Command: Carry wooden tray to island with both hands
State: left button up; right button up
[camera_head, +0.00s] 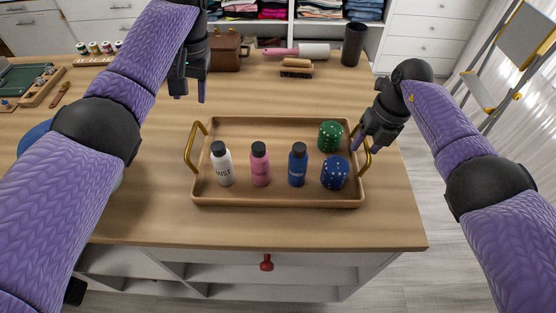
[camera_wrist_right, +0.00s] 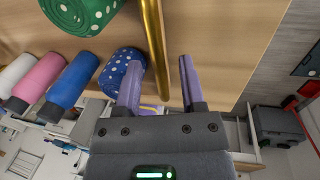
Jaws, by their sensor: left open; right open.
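The wooden tray (camera_head: 276,200) lies flat on the wooden island top, with a brass handle at each end. In it stand a white bottle (camera_head: 222,168), a pink bottle (camera_head: 260,168), a blue bottle (camera_head: 297,168), a green dotted roll (camera_head: 330,136) and a blue dotted roll (camera_head: 335,173). My right gripper (camera_head: 368,143) is open at the right handle (camera_head: 366,160). In the right wrist view its fingers (camera_wrist_right: 160,88) point at the brass handle (camera_wrist_right: 158,45), which appears between them; contact is unclear. My left gripper (camera_head: 187,97) is open above the top, behind and apart from the left handle (camera_head: 190,147).
Behind the tray are a brown leather case (camera_head: 226,52), a brush (camera_head: 296,68), a pink-handled lint roller (camera_head: 297,51) and a dark cylinder (camera_head: 353,45). A green board (camera_head: 20,80) lies at far left. A stepladder (camera_head: 510,50) stands right. The top's middle is clear.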

notch_tip(320, 180, up, 11)
jog(key=d, duration=0.2)
jog(key=shift+d+r, duration=0.15)
jog(key=shift+r, duration=0.05)
jog(key=shift+w, duration=0.1)
